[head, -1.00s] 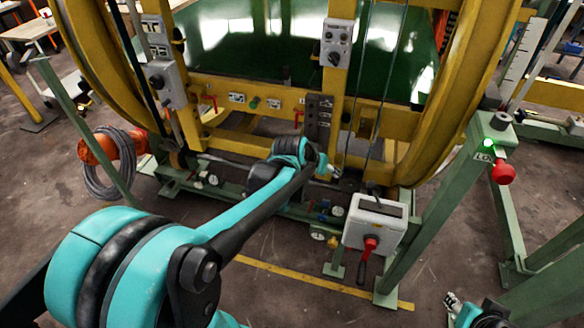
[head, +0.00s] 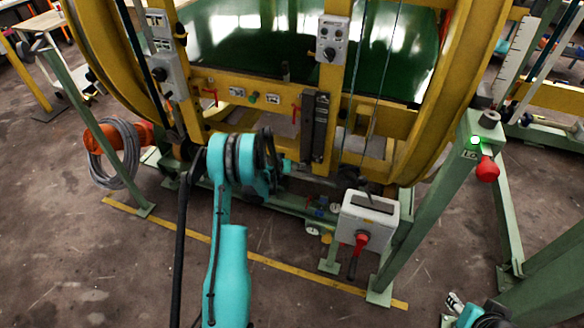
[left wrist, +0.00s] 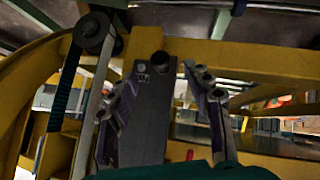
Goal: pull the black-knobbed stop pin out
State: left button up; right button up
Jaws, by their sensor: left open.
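A dark grey plate (left wrist: 148,110) stands upright in the left wrist view, with a small round black knob (left wrist: 157,62) near its top. The knob looks like the stop pin's; the pin's shaft is hidden. My left gripper (left wrist: 160,80) is open and empty, with one finger on each side of the plate. The knob is between and slightly beyond the fingertips; contact cannot be told. In the head view the dark plate (head: 321,125) is on the yellow frame's lower beam, above and right of my left wrist. My right gripper (head: 454,302) shows small at the lower right, its fingers unclear.
The yellow ring frame (head: 455,90) surrounds a green panel (head: 270,45). A green post (head: 440,200) carries a red knob (head: 487,170). The floor in front is clear.

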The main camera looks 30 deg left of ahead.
pick_arm(q)
jog(key=b+x, duration=0.1)
jog(key=x, duration=0.5)
jog(key=shift+b, duration=0.4)
grip_shut()
